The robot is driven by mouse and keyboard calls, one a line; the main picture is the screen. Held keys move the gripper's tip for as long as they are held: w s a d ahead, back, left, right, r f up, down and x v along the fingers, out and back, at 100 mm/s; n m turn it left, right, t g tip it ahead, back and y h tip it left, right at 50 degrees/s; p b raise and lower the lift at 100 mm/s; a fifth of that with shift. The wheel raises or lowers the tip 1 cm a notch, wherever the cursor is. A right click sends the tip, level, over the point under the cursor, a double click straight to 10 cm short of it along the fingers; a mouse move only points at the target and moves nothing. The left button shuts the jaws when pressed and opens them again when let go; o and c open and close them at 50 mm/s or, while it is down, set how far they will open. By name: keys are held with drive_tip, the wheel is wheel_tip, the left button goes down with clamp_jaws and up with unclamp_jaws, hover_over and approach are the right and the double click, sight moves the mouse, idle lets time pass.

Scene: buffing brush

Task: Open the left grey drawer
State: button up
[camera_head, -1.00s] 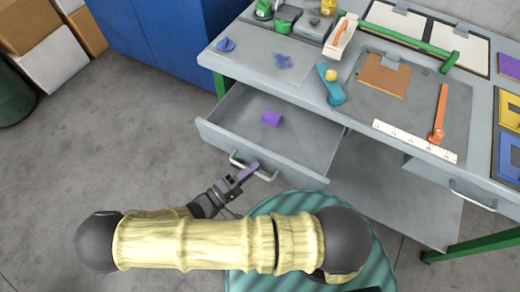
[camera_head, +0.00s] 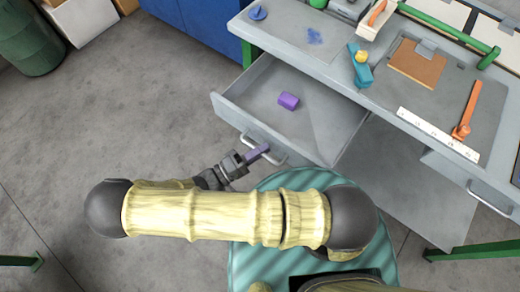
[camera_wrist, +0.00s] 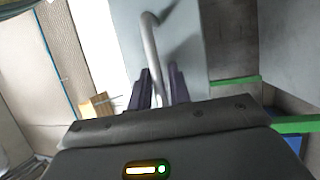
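The left grey drawer (camera_head: 244,108) stands open, pulled out from under the grey workbench, with its inside in plain view. Its pale metal handle (camera_head: 280,160) is on the front panel. My gripper (camera_head: 257,153) is at this handle, with its dark purple fingers across the bar. In the wrist view the handle bar (camera_wrist: 151,42) runs between the two fingers (camera_wrist: 160,88), one on each side. The fingers look closed around it, though some of the contact is hard to see. A small purple block (camera_head: 288,101) lies inside the drawer.
A second drawer with a handle (camera_head: 490,199) is at the right of the workbench and looks shut. On the workbench top (camera_head: 330,65) are a teal tool (camera_head: 358,72), a white ruler (camera_head: 436,134) and an orange tool (camera_head: 467,110).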

drive_tip(key=shift+a, duration=0.1)
drive_tip(key=b+v, duration=0.2)
drive_tip(key=v, duration=1.5)
drive_tip(key=shift+a, duration=0.1)
